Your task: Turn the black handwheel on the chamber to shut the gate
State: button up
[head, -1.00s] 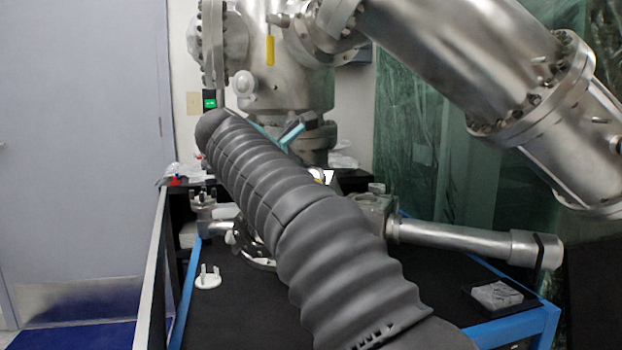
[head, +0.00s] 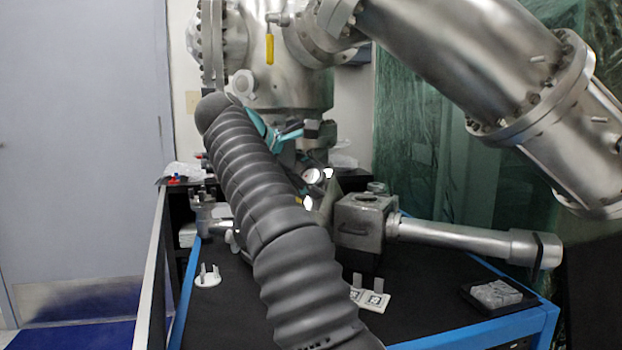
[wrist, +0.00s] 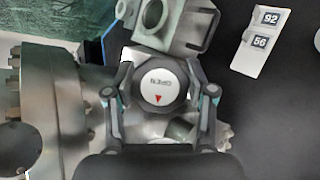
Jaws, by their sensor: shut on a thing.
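The black handwheel (wrist: 140,101) shows in the middle of the wrist view. Its white cap (wrist: 161,80) bears small upside-down lettering and a red triangle. My gripper (wrist: 161,76) is shut on the handwheel, with one finger on its left and one on its right. In the head view my dark ribbed arm hides the wheel, and only part of my gripper's teal linkage shows. The steel chamber (head: 292,85) stands behind my arm.
A metal block (head: 358,222) with a square opening and a long tube (head: 465,237) stands right of my arm. Numbered cards (head: 375,301), a white pronged stand (head: 207,277) and a grey piece on a tray (head: 496,293) are on the black tabletop (head: 440,310). A large steel pipe (head: 480,60) hangs above right.

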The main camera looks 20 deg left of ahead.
jog(key=shift+f, duration=0.2)
dwell(0.4)
jog(key=o, duration=1.2)
jog(key=shift+d, duration=0.1)
jog(key=shift+c, duration=0.2)
jog(key=shift+r, duration=0.1)
